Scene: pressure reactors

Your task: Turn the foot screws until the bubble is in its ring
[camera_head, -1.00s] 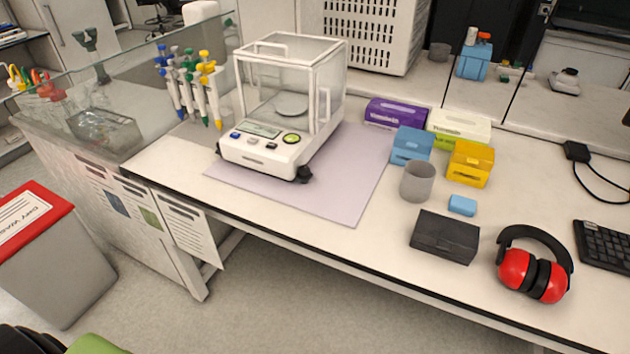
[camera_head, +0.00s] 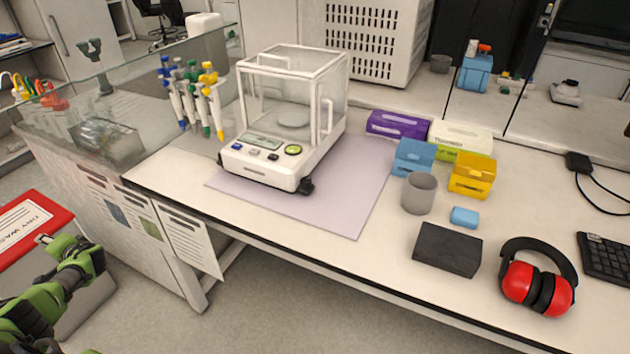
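The white balance (camera_head: 268,172) with a clear draft shield stands on a lilac mat (camera_head: 345,205) on the bench. A round yellow-green dial (camera_head: 293,149), which looks like the bubble level, is at the right of its front panel; the bubble's place is too small to tell. A black foot screw (camera_head: 306,186) shows under the front right corner. Another dark foot (camera_head: 221,159) is partly visible at the front left. My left gripper (camera_head: 72,255) is at the lower left, off the bench and far from the balance; its opening is unclear. My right gripper is not in view.
Pipettes on a stand (camera_head: 195,95) are left of the balance. Purple (camera_head: 397,125), blue (camera_head: 412,156) and yellow (camera_head: 472,175) boxes, a grey cup (camera_head: 419,192), a dark box (camera_head: 447,249) and red ear muffs (camera_head: 538,280) lie to the right. The mat's front is clear.

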